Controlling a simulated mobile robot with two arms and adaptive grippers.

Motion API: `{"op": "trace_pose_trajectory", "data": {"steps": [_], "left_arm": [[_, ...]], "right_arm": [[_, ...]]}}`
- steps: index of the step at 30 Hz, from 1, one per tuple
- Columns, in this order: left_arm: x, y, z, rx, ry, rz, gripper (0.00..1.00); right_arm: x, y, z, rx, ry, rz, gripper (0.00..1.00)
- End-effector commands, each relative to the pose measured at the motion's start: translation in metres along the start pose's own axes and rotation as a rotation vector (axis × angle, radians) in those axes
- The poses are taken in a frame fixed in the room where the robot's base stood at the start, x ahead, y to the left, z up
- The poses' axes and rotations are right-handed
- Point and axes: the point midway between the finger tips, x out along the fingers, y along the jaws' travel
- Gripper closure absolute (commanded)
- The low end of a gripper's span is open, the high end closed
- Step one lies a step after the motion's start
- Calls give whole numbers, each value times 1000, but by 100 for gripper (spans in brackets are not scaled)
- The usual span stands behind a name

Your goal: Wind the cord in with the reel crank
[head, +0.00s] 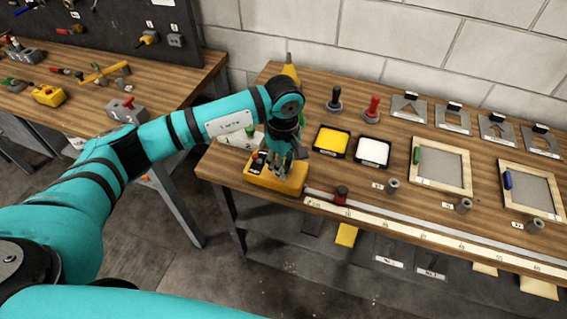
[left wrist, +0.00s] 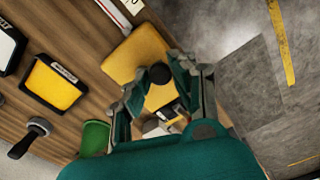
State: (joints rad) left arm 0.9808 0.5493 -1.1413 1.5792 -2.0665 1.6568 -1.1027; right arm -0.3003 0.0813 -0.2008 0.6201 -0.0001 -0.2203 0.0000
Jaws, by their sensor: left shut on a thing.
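The yellow reel body (head: 262,182) sits at the left front corner of the wooden bench. It also shows in the left wrist view (left wrist: 137,55). My left gripper (head: 283,155) reaches down over the reel from above. In the left wrist view my left gripper (left wrist: 163,72) has its fingers on either side of a round black crank knob (left wrist: 160,74) and is shut on it. The fingers and wrist hide most of the crank arm. I cannot make out the cord clearly. My right gripper is not in view.
A pale ruler strip (head: 430,236) runs along the bench's front edge, with a red-black piece (head: 341,195) near its left end. Yellow (head: 332,141) and white (head: 373,152) paint trays stand behind. A green cup (left wrist: 95,137) is close to the gripper. Another bench is at left.

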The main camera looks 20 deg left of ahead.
Motion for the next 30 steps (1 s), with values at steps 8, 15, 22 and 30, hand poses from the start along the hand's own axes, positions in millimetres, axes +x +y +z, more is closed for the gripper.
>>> {"op": "trace_pose_trajectory", "data": {"steps": [8,15,22,30], "left_arm": [[2,0,2,-61,0,1,100],[4,2,6,-224,0,2,100],[5,6,11,-439,1,3,100],[4,11,16,-695,0,3,100]], "right_arm": [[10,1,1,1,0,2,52],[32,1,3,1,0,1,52],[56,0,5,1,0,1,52],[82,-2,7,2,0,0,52]]}}
